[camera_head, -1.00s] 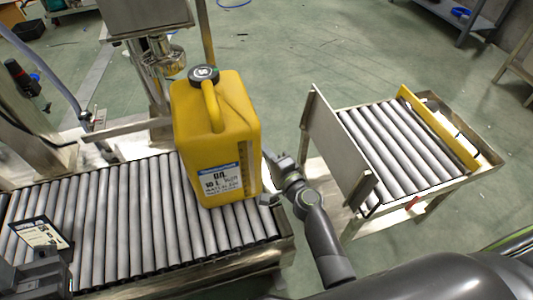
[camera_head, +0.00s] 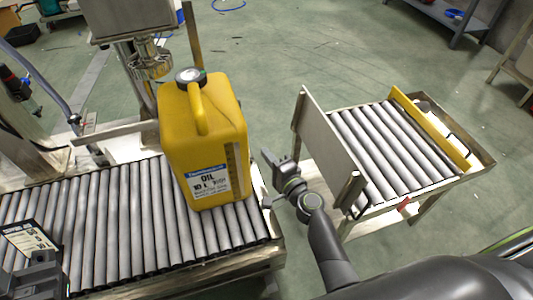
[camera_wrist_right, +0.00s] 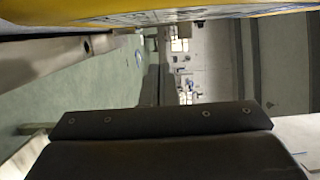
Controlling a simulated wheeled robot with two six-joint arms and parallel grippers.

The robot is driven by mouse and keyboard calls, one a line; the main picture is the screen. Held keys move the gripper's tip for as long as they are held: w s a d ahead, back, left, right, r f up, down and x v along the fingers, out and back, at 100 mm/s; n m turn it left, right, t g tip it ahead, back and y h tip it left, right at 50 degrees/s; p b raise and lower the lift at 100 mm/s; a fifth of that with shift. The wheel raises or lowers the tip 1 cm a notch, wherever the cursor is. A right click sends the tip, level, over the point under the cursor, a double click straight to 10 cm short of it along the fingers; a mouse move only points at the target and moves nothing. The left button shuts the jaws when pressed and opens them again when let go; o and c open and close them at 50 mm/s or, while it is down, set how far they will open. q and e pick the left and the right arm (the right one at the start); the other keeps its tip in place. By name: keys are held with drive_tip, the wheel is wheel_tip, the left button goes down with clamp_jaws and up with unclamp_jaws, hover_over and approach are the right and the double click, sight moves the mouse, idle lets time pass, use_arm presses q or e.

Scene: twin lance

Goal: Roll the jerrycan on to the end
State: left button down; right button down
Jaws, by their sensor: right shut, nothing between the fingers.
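The yellow jerrycan (camera_head: 205,140) stands upright on the left roller conveyor (camera_head: 85,225), near its right end. It has a black cap, a handle on top and a white oil label. My right gripper (camera_head: 270,168) is shut and empty, just right of the jerrycan, with a small gap between them. In the right wrist view a yellow strip of the jerrycan (camera_wrist_right: 130,17) runs along the top edge.
A second roller conveyor (camera_head: 395,150) stands to the right across a floor gap. An upright metal plate (camera_head: 328,145) crosses its near end, and a yellow bar (camera_head: 430,127) its far end. A filling nozzle (camera_head: 150,65) hangs behind the jerrycan. A printed card (camera_head: 27,238) shows at left.

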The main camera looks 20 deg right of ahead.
drive_tip(key=v, duration=0.8)
idle(1.4)
drive_tip(key=shift+s, duration=0.15)
idle(0.7)
